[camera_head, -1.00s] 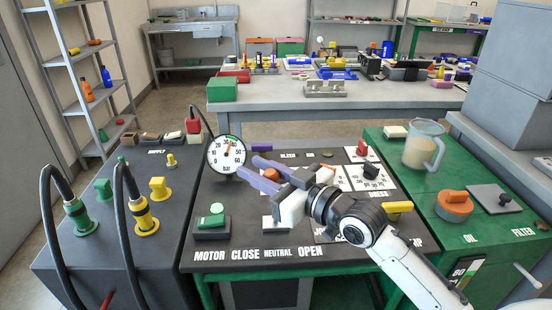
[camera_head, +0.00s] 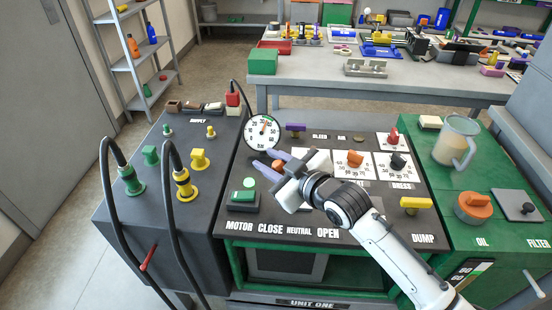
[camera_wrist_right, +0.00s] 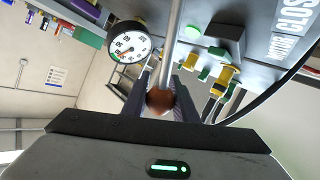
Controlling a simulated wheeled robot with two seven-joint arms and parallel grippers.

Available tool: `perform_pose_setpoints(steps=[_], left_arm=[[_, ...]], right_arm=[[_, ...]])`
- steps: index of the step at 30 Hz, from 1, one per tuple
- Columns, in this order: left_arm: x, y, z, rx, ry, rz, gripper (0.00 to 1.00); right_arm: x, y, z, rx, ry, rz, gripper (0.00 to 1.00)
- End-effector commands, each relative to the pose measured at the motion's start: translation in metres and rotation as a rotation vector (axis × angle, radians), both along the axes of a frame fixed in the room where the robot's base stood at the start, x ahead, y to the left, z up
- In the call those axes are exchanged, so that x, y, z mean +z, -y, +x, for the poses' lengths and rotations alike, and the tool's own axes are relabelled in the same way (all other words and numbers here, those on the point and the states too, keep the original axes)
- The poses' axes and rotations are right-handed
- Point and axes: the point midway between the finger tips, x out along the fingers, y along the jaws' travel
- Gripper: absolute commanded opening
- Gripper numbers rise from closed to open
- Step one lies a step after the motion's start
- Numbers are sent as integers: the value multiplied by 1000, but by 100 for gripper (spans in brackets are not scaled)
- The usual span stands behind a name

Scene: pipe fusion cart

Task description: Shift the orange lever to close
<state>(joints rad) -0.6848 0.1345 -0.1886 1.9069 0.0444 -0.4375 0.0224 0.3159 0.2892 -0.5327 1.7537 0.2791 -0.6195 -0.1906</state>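The orange lever's round knob (camera_head: 278,165) stands over the front of the black panel, on the CLOSE side behind the labels CLOSE, NEUTRAL and OPEN. In the right wrist view the knob (camera_wrist_right: 160,102) sits on a pale metal rod, between the two dark fingers, which appear to touch both sides. My right gripper (camera_head: 266,162) reaches in from the right and looks shut on the knob. Its body hides most of the lever's rod and base in the head view. My left gripper is in neither current view.
A round gauge (camera_head: 263,132) stands just behind the fingers. A green button (camera_head: 246,190) on a dark box is at the left front. Yellow and green fittings with black hoses (camera_head: 183,180) are farther left. An orange dial (camera_head: 355,158) and a yellow handle (camera_head: 415,203) are at the right.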

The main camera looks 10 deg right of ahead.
Motion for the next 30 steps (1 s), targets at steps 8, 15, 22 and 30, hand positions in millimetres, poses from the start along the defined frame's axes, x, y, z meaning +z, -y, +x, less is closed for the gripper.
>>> perform_pose_setpoints(steps=[8, 15, 22, 30], left_arm=[[-1, 1, -2, -3, -4, 1, 31], [0, 1, -2, -4, -2, 0, 31], [1, 1, -1, -4, 0, -1, 31], [0, 1, -1, -3, 2, -1, 31]], right_arm=[[0, 0, -1, 1, 0, 3, 45], [2, 3, -7, 1, 0, 4, 45], [13, 21, -39, 1, 0, 1, 45], [27, 41, -77, 2, 0, 2, 45]])
